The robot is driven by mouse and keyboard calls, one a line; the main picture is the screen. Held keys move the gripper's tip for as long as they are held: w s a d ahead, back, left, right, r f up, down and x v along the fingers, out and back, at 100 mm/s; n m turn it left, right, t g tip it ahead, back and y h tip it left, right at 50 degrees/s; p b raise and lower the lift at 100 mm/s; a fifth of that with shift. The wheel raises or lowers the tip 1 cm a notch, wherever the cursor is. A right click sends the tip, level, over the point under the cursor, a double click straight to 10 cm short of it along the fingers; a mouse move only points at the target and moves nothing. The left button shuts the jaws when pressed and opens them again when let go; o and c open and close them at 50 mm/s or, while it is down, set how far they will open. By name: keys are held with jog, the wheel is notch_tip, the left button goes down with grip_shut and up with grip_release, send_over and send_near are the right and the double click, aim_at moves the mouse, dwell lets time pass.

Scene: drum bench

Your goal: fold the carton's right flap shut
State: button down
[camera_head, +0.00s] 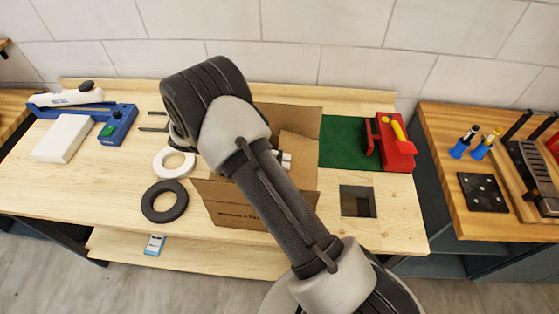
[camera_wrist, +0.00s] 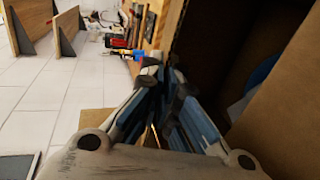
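The brown cardboard carton (camera_head: 237,214) stands open near the middle of the bench, partly hidden behind my arm. Its printed front flap leans outward and a back panel (camera_head: 290,117) stands up. A lighter cardboard piece (camera_head: 297,147) shows at its right side; I cannot tell for sure whether this is the right flap. My gripper (camera_head: 284,159) is mostly hidden behind my arm in the head view, over the carton. In the wrist view, its fingers (camera_wrist: 163,78) come together with nothing seen between them, beside the carton's dark opening and brown cardboard (camera_wrist: 292,105).
A green mat (camera_head: 342,143) and a red tool (camera_head: 392,150) lie right of the carton. A square cutout (camera_head: 357,201) is in front of them. A white ring (camera_head: 174,163), a dark ring (camera_head: 165,201) and a blue device (camera_head: 117,124) lie left.

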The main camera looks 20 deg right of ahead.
jog(key=c, duration=1.8)
grip_release()
jog(key=shift+c, duration=0.2)
jog(key=v, duration=1.2)
jog(key=shift+f, duration=0.1)
